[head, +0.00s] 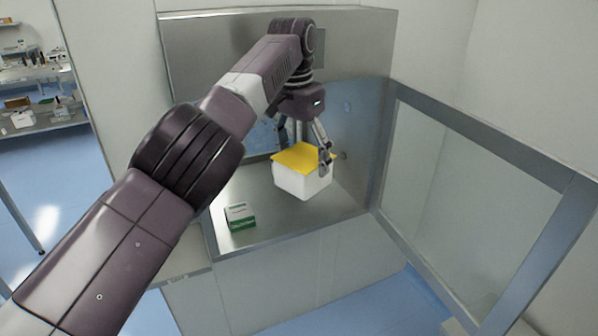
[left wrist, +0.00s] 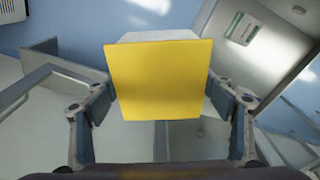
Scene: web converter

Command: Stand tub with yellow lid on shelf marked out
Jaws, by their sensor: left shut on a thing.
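The white tub (head: 302,184) with its yellow lid (head: 300,156) is in my left gripper (head: 305,155), inside the metal hatch compartment. The fingers sit on two opposite sides of it. In the left wrist view the yellow lid (left wrist: 160,85) fills the middle, with the fingers of my left gripper (left wrist: 160,100) on both sides. The tub is upright or nearly so. I cannot tell whether its base touches the metal shelf (head: 262,205). No "out" marking is readable. My right gripper is not in view.
A green and white box (head: 240,216) stands on the shelf to the left of the tub and shows in the left wrist view (left wrist: 242,28). A framed glass door (head: 480,190) stands open at the right. Shelves with small items (head: 35,110) are far left.

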